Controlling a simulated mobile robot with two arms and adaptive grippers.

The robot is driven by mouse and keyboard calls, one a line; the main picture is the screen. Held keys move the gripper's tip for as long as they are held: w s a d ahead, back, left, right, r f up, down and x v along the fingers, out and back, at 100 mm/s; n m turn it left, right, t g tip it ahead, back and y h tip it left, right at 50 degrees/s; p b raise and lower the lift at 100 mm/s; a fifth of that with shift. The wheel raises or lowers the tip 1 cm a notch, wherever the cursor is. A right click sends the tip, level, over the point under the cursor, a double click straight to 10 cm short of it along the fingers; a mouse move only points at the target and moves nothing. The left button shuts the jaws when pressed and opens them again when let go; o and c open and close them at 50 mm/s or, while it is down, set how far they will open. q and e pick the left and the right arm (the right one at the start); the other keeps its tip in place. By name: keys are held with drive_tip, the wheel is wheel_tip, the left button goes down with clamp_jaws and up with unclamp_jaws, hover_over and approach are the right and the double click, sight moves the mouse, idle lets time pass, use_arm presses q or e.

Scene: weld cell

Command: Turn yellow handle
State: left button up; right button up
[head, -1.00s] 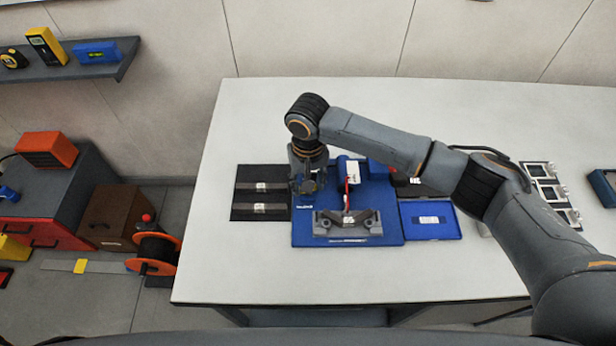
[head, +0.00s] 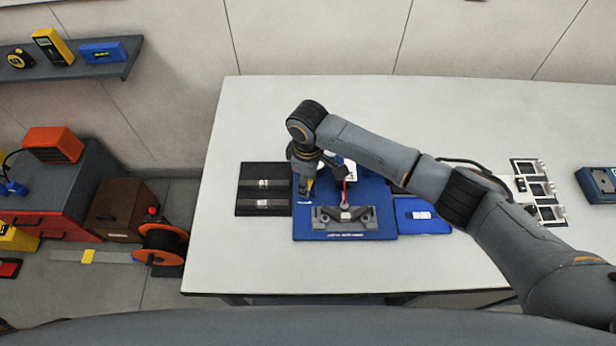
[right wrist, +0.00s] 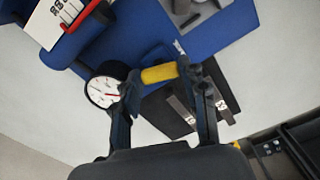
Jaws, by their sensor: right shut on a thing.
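The yellow handle (right wrist: 160,74) lies between the two fingertips of my right gripper (right wrist: 161,76) in the right wrist view, and the fingers are shut on it. In the head view a little of the yellow handle (head: 311,187) shows under my right gripper (head: 318,181), at the left part of the blue fixture base (head: 310,222). A round white dial gauge with a red needle (right wrist: 102,91) sits beside the handle. The handle's mount is mostly hidden by the fingers. My left gripper is not in view.
A grey V-shaped clamp block (head: 344,219) stands on the front of the blue base. A black mat with two metal strips (head: 263,204) lies to its left and a blue tray (head: 424,228) to its right. White frames (head: 530,167) lie farther right. The table front is clear.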

drive_tip(key=shift+n, duration=1.9)
drive_tip(key=shift+p, duration=0.3)
drive_tip(key=o, duration=1.1)
drive_tip(key=shift+o, duration=0.2)
wheel_tip(320, 180, up, 8)
drive_tip(key=shift+r, duration=0.1)
drive_tip(key=shift+a, duration=0.1)
